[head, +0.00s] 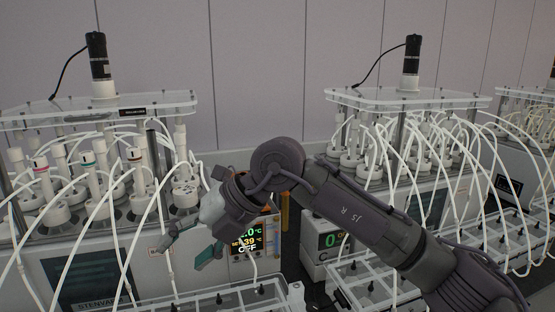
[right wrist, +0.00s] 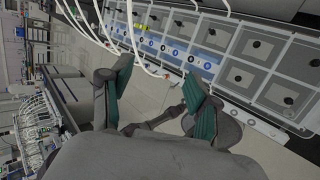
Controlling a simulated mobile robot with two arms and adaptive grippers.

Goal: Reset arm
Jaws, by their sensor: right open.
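My right arm (head: 360,210) comes in from the lower right of the head view and reaches across to the left. Its gripper (head: 187,248) hangs in front of the left reactor unit (head: 130,250), close to a small display (head: 246,238). In the right wrist view the two teal-padded fingers (right wrist: 158,82) are spread apart with nothing between them. I cannot tell whether the gripper touches any of the white tubes. My left gripper is not in view.
Reactor units with many looping white tubes stand left and right (head: 410,150), each topped by a black motor (head: 411,60). A second display box (head: 325,240) stands between them. A tray with square compartments (right wrist: 265,65) lies beyond the fingers in the wrist view.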

